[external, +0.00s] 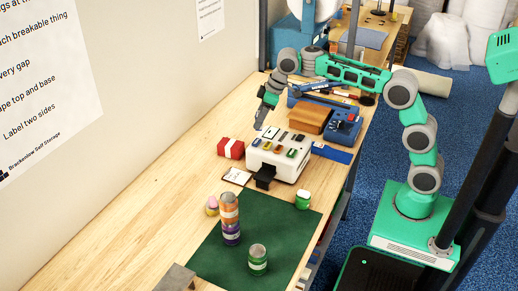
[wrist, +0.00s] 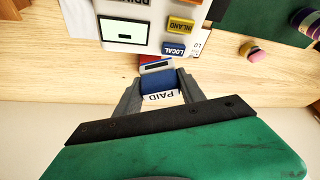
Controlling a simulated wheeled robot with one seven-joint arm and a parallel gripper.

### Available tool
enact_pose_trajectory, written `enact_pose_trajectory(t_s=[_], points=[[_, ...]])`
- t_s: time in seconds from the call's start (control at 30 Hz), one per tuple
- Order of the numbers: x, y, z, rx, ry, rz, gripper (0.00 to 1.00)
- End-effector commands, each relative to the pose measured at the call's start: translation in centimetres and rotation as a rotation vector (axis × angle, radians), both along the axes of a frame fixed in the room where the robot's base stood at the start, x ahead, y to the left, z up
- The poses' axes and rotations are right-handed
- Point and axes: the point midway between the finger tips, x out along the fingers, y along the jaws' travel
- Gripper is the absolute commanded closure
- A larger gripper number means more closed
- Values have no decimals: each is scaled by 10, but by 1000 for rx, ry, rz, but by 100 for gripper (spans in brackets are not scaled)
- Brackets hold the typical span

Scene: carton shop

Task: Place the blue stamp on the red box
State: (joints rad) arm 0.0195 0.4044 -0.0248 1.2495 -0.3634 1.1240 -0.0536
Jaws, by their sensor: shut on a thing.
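My gripper (wrist: 160,78) is shut on a blue stamp (wrist: 158,82) with a white label reading PAID, one finger on each side. In the external view my gripper (external: 262,120) hangs above the table behind the white machine; the stamp cannot be made out there. The red box (external: 231,148) with a white band stands on the table left of the white machine, to the left of and below my gripper in the picture. In the wrist view a red sliver (wrist: 147,59) shows just beyond the stamp, mostly hidden; I cannot tell whether they touch.
The white machine (external: 279,157) carries several coloured pieces on top and stands close to the red box. A green mat (external: 215,262) holds stacked jars (external: 230,220) and a green jar (external: 258,260). A brown-topped box (external: 300,118) stands at the back. The table's left side is clear.

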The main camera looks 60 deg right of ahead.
Motion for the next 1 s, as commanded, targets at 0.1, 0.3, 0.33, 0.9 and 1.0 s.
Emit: enact_pose_trajectory(t_s=[0.1, 0.3, 0.33, 0.9, 1.0], points=[[33, 3, -11, 0, 3, 0, 94], [73, 6, -54, 0, 4, -1, 94], [77, 6, -58, 0, 2, -1, 94], [93, 7, -108, 0, -1, 0, 94], [93, 7, -111, 0, 0, -1, 94]])
